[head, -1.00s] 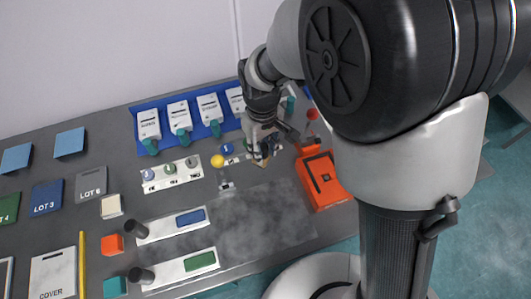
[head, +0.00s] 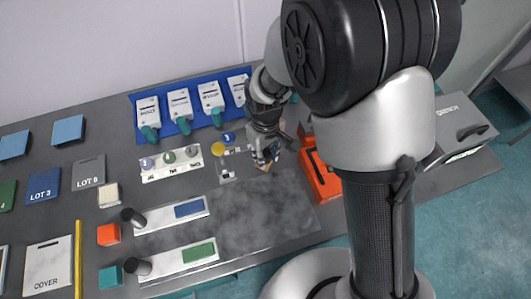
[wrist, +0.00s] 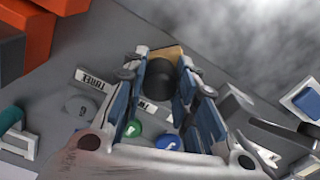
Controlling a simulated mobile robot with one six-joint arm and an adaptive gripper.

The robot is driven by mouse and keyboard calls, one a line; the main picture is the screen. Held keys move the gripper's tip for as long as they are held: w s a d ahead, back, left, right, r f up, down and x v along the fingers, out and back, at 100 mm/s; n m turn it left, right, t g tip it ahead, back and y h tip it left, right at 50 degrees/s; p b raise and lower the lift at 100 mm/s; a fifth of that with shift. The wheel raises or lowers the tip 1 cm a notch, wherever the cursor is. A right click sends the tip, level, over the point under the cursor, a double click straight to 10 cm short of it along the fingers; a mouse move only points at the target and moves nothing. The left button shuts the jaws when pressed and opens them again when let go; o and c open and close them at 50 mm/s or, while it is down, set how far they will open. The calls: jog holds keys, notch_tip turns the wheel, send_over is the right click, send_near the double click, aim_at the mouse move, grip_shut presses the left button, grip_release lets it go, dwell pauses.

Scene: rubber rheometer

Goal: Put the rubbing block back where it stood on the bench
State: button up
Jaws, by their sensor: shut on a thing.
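The rubbing block (wrist: 171,52) is a tan wooden piece with a dark round grip between my fingers in the wrist view. My gripper (wrist: 160,72) is shut on that grip. In the head view, my gripper (head: 265,157) is over the bench, at the back edge of the smoky grey patch (head: 265,215). The block's tan base (head: 267,168) shows just below the fingertips. I cannot tell whether it touches the bench.
An orange device (head: 320,176) stands close to the right of my gripper. Blue and yellow discs (head: 218,148) and a white strip with knobs (head: 170,163) lie to its left. White units on a blue mat (head: 172,128) stand behind. The patch is bare.

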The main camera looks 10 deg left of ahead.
aim_at(265, 153)
jog(key=o, duration=1)
jog(key=shift+f, duration=0.15)
notch_tip(265, 153, up, 12)
jog(key=p, duration=0.4)
jog(key=d+r+m+t, duration=0.1)
jog(key=d+r+m, duration=0.1)
jog(key=d+r, duration=0.55)
jog(key=s+d+r+m+t, duration=0.1)
jog(key=s+d+r+m, duration=0.3)
jog(key=s+d, duration=0.3)
jog(key=s+d+r+m+t, duration=0.2)
jog(key=s+d+r+m, duration=0.2)
jog(key=s+d, duration=0.3)
jog(key=shift+s+d+r+t, duration=0.3)
jog(key=shift+s+d+r, duration=0.1)
jog(key=shift+d+r, duration=0.65)
jog(key=shift+d+f, duration=0.1)
jog(key=shift+f, duration=0.05)
